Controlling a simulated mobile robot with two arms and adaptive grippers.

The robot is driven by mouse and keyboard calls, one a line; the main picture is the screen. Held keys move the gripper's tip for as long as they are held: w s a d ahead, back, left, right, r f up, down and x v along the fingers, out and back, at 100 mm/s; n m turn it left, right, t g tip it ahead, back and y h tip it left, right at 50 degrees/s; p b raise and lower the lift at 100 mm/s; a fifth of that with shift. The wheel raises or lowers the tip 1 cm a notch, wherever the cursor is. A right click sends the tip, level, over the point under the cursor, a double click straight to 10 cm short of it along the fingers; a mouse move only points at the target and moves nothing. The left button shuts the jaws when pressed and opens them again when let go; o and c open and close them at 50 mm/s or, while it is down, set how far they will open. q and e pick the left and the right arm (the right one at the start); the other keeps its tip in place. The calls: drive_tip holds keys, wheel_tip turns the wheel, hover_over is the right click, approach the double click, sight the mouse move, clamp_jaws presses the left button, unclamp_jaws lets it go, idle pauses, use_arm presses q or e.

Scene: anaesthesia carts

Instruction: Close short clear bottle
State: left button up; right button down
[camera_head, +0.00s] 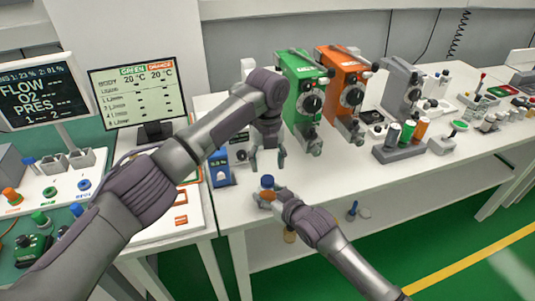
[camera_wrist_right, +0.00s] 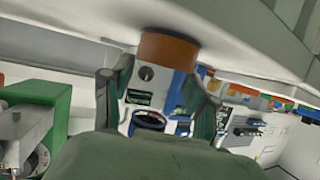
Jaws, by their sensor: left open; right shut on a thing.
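My right gripper (camera_head: 268,197) is shut on a small bottle with a blue top (camera_head: 267,181) and an orange-brown part (camera_head: 266,196), at the front edge of the white table. Whether this top is a separate cap, and whether it is seated, cannot be told. In the right wrist view an orange-brown round body (camera_wrist_right: 168,50) sits between my right fingers (camera_wrist_right: 160,90). My left gripper (camera_head: 267,162) is open and points down just above the blue top, apart from it. I cannot make out any clear wall of the bottle.
Green (camera_head: 302,85) and orange (camera_head: 343,85) vaporizers stand behind on the white table (camera_head: 345,180). Small bottles (camera_head: 351,212) are on the shelf below.

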use_arm(q)
drive_tip(key=n, duration=0.4)
drive_tip(key=shift+r+n, duration=0.15)
drive_tip(key=shift+n, duration=0.25)
drive_tip(key=n, duration=0.6)
drive_tip(key=shift+r, duration=0.2)
drive_tip(key=n, duration=0.4)
drive_tip(key=shift+r+n, duration=0.15)
drive_tip(key=shift+n, duration=0.25)
drive_tip(key=n, duration=0.6)
drive_tip(key=shift+r+n, duration=0.2)
drive_tip(key=shift+n, duration=0.1)
drive_tip(key=n, duration=0.6)
drive_tip(key=shift+r+n, duration=0.2)
drive_tip(key=shift+n, duration=0.1)
drive_tip(key=n, duration=0.4)
drive_tip(key=shift+r, duration=0.15)
drive_tip(key=n, duration=0.4)
drive_tip(key=shift+r, duration=0.1)
drive_tip(key=n, duration=0.5)
drive_tip(key=shift+r+n, duration=0.15)
drive_tip(key=shift+n, duration=0.15)
